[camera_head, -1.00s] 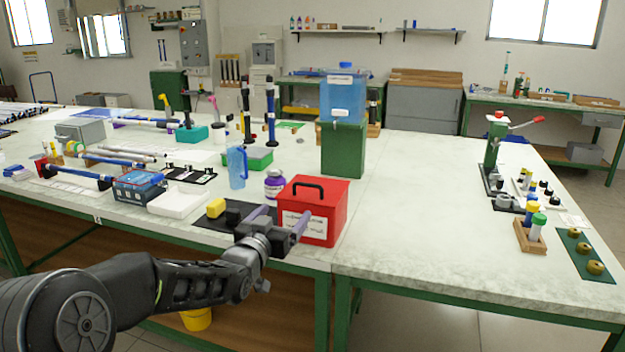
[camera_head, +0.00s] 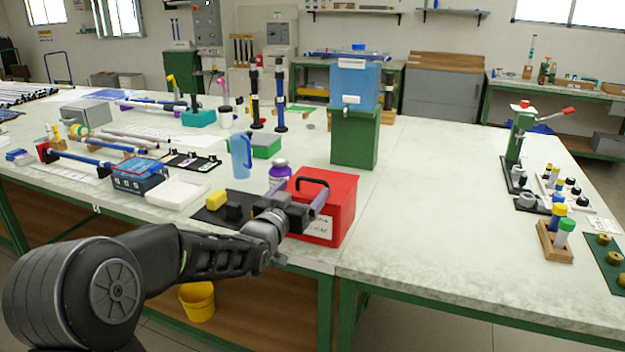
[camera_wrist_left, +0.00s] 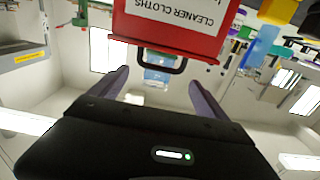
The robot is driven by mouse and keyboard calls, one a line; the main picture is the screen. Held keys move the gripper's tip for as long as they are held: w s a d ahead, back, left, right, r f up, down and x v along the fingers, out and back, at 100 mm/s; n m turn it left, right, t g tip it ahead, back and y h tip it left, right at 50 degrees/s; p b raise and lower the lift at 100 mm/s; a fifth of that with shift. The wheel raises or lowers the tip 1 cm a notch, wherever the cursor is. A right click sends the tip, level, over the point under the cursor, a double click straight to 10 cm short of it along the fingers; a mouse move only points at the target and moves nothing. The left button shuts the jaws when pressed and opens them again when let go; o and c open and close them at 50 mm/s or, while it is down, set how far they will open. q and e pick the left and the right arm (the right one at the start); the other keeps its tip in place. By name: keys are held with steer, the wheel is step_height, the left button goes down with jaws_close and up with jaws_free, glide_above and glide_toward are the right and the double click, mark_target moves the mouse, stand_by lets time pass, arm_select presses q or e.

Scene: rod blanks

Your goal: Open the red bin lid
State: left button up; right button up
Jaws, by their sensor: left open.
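The red bin (camera_head: 341,203) stands near the front edge of the table, with its red lid shut and a black loop handle (camera_head: 313,184) on top. In the left wrist view the bin (camera_wrist_left: 172,42) appears upside down, with a white label reading "CLEANER CLOTHS". There the handle (camera_wrist_left: 148,65) shows between and beyond the two open purple-grey fingers (camera_wrist_left: 157,92). The fingers look empty. My right gripper is not in view.
A purple-capped bottle (camera_head: 280,172) stands just behind the bin. A blue water tank (camera_head: 355,82) on a green stand (camera_head: 354,137) is behind.

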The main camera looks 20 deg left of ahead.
mark_target(311, 180)
arm_select(q)
steer(key=w+p, duration=0.1)
steer(key=w, duration=0.6)
steer(key=shift+a, duration=0.2)
jaws_close()
stand_by(0.7)
